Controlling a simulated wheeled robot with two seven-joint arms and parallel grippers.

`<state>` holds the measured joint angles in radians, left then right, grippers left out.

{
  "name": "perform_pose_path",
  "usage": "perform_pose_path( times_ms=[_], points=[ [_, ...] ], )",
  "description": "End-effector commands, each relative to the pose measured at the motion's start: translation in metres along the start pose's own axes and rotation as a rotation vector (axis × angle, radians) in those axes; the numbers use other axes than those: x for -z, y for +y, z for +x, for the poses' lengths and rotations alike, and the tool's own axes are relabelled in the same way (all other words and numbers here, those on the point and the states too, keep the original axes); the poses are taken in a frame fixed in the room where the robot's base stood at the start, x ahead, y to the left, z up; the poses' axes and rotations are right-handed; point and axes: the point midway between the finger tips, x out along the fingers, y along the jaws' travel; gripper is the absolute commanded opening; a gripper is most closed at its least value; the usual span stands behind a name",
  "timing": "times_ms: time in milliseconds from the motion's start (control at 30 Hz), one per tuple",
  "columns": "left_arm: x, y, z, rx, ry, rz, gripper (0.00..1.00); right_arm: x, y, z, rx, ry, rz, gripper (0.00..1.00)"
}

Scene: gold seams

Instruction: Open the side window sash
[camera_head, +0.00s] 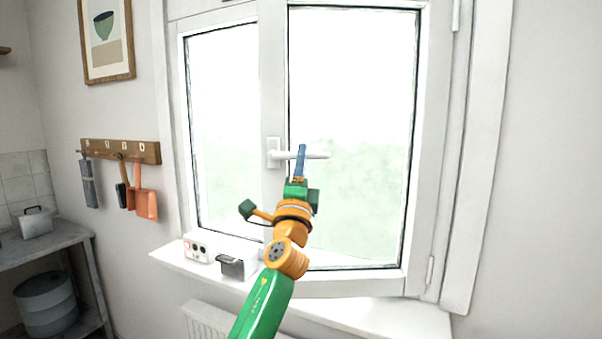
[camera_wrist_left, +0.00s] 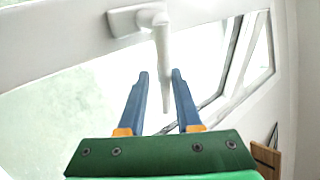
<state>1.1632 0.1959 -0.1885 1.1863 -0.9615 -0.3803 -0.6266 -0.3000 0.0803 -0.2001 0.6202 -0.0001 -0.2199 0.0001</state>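The window sash (camera_head: 423,130) is the white-framed right-hand one, with hinges on its right edge. I cannot tell whether it stands slightly ajar. Its white handle (camera_head: 318,155) lies level, the lever pointing right from a plate on the sash's left stile. My left gripper (camera_head: 301,148) is at the handle, its blue fingers crossing the lever. In the left wrist view the handle (camera_wrist_left: 162,50) runs between the two fingertips of the left gripper (camera_wrist_left: 159,74). The fingers are apart, with gaps beside the lever. My right gripper is in neither view.
The left pane (camera_head: 222,130) is beside the sash. A hook rail (camera_head: 120,151) with hanging tools is on the left wall. A radiator (camera_head: 208,322) is below.

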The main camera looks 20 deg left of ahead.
Motion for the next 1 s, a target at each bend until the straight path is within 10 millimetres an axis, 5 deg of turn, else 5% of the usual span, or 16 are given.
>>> perform_pose_path(
  times_ms=[400,700,767,867,1000],
  points=[
    [0.001,0.002,-0.055,-0.001,0.005,-0.001,0.33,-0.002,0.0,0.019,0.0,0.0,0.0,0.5],
    [0.001,0.0,-0.059,-0.003,0.006,0.0,0.33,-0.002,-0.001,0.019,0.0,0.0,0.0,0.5],
    [0.002,0.002,-0.059,-0.006,0.007,-0.001,0.23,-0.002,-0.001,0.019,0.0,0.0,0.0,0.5],
    [0.011,0.041,-0.066,-0.089,0.036,-0.032,0.0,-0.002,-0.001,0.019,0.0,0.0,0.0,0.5],
    [0.034,0.158,-0.108,-0.351,0.095,-0.144,0.0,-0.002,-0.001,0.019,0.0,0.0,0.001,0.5]
  ],
)
